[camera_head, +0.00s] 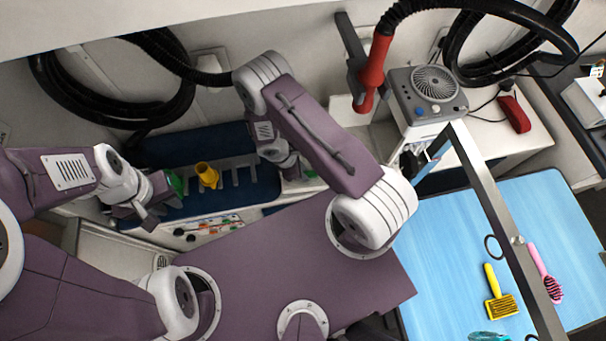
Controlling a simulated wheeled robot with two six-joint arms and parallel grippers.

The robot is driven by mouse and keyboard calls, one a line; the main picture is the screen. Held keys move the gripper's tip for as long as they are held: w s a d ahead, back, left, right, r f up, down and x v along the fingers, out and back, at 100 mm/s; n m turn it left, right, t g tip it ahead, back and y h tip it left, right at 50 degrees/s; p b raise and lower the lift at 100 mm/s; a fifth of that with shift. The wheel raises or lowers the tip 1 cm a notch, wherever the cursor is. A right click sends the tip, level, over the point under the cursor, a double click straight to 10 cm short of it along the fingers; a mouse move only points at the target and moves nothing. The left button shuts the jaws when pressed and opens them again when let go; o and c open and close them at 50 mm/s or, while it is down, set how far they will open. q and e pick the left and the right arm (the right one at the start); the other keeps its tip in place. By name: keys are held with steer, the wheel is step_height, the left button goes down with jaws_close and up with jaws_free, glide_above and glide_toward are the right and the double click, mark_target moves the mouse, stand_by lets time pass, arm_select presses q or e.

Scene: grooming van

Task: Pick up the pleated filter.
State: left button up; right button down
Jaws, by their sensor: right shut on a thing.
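I cannot make out a pleated filter in the camera_head view. My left gripper (153,208) looks open and empty, in front of a green bottle (175,183) and beside a yellow bottle (207,175). My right arm reaches over the shelf area and bends back down. My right gripper (292,168) shows only in part at the right end of the dark blue shelf, mostly behind my own forearm. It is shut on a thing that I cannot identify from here.
A grey dryer (425,92) with a round grille stands on the white counter, a red-handled hose (376,68) beside it. A blue grooming table (450,240) at right holds a yellow brush (500,303) and a pink brush (547,275). A metal bar (490,200) crosses above it.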

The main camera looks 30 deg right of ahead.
steer(key=shift+r, duration=0.85)
steer(key=s+r+b, duration=0.2)
steer(key=s+r, duration=0.5)
steer(key=s, duration=0.4)
steer(key=shift+s+b, duration=0.4)
